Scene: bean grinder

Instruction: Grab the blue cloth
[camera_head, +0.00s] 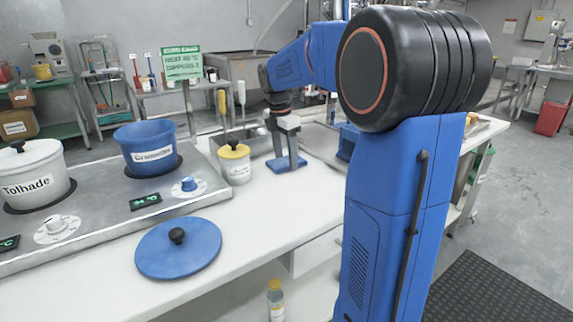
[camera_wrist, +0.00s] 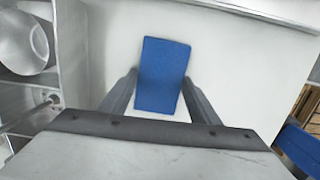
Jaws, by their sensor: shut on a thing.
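The blue cloth (camera_wrist: 162,65) lies between the two dark fingers of my gripper (camera_wrist: 161,88) in the wrist view. The fingers are shut on its sides. In the head view the blue cloth (camera_head: 285,165) shows at the white counter, just below my gripper (camera_head: 290,143). Part of it rises towards the fingers. I cannot tell whether its lower part touches the counter.
A blue pot (camera_head: 149,147) and a white pot (camera_head: 33,173) stand on the stove. A blue lid (camera_head: 178,247) lies on the counter in front. A metal basin (camera_head: 247,147) is behind.

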